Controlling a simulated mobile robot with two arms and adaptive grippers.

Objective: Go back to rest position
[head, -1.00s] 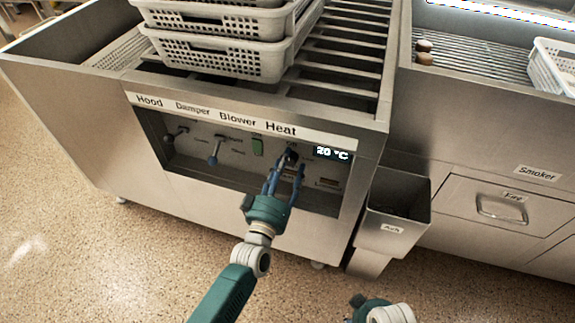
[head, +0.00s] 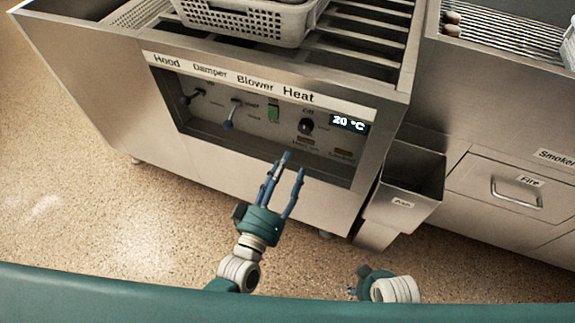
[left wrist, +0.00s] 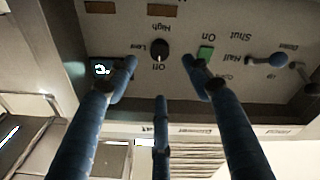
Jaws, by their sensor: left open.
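My left gripper (head: 284,172) is open and empty, in front of and below the recessed control panel (head: 240,130). The black heat knob (head: 306,126) is clear of its fingers. In the left wrist view, the blue fingers (left wrist: 165,75) are spread apart, with the knob (left wrist: 159,50) visible between them beyond the tips. The display (head: 348,122) beside the knob reads 20 °C. My right gripper (head: 362,282) shows small and low at the bottom; its fingers are too unclear to judge.
The panel also has a green blower switch (head: 274,112), a damper lever (head: 232,112) and a hood lever (head: 190,98). A perforated basket (head: 250,22) sits on the rails above. A metal bin (head: 410,175) stands right of the panel. The floor in front is clear.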

